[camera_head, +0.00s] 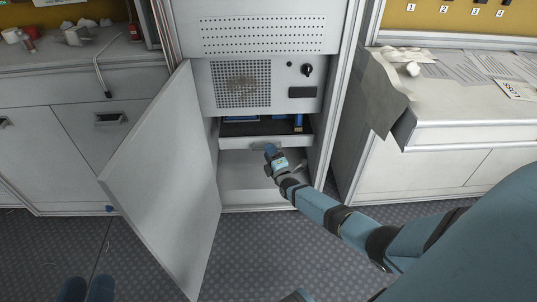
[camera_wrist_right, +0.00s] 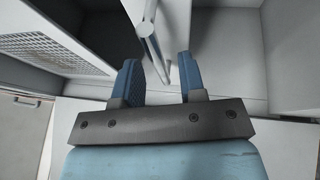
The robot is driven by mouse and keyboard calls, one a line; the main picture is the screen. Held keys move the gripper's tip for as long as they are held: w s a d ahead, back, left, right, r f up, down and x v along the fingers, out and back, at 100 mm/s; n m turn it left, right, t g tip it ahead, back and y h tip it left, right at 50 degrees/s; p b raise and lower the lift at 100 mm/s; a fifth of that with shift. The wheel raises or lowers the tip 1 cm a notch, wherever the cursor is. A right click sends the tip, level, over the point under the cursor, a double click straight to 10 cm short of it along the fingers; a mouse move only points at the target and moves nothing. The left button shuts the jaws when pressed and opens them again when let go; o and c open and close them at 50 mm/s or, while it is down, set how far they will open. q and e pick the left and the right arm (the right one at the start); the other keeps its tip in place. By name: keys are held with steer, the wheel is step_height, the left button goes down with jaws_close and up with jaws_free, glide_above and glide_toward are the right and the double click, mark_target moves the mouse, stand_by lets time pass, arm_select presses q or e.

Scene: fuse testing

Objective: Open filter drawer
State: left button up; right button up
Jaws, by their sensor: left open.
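The drawer (camera_head: 236,143) is a low white-fronted drawer in the open cabinet, under the perforated panel. Its inside is dark and holds blue items. My right gripper (camera_head: 272,152) reaches in front of the drawer's handle (camera_head: 259,147). In the right wrist view the two blue fingers of the right gripper (camera_wrist_right: 160,78) stand apart, with the metal handle bar (camera_wrist_right: 150,43) reaching into the gap between them. I see space beside the bar, so the fingers are not closed on it.
The cabinet door (camera_head: 165,185) stands wide open on the left. An empty shelf space (camera_head: 240,175) lies below the drawer. Counters (camera_head: 60,70) flank the cabinet, the right one with papers (camera_head: 490,65). The floor (camera_head: 270,255) in front is clear.

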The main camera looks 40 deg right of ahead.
arm_select(q)
steer(key=shift+f, duration=0.35)
arm_select(e)
steer(key=shift+w+d+r, duration=0.1)
steer(key=shift+w, duration=0.45)
jaws_close()
arm_select(q)
steer(key=shift+r, duration=0.1)
